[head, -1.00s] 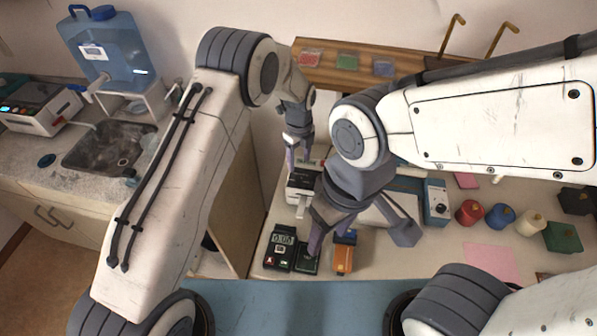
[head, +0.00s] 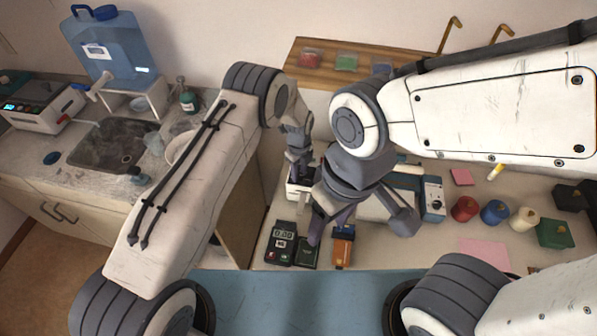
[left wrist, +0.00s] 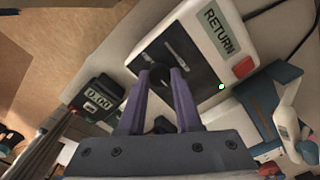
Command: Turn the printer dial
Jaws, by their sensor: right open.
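A white device (left wrist: 228,22) with a "RETURN" display, a red button and a black panel fills the upper part of the left wrist view; I take it to be the printer. In the head view, a white device (head: 296,188) sits below my left gripper (head: 300,158). In the left wrist view, the gripper's two purple fingers (left wrist: 160,72) reach to the panel, apart, with a dark round knob (left wrist: 160,74) between their tips. Whether they press on it is not clear. My right gripper (head: 358,230) is open and empty above the table, its fingers wide apart.
A scale-like meter (head: 282,242) and an orange device (head: 343,247) lie in front. Right are a blue-white box (head: 433,198) and several coloured spools (head: 494,212). A wooden shelf (head: 400,68) runs behind. A sink (head: 113,146) is left.

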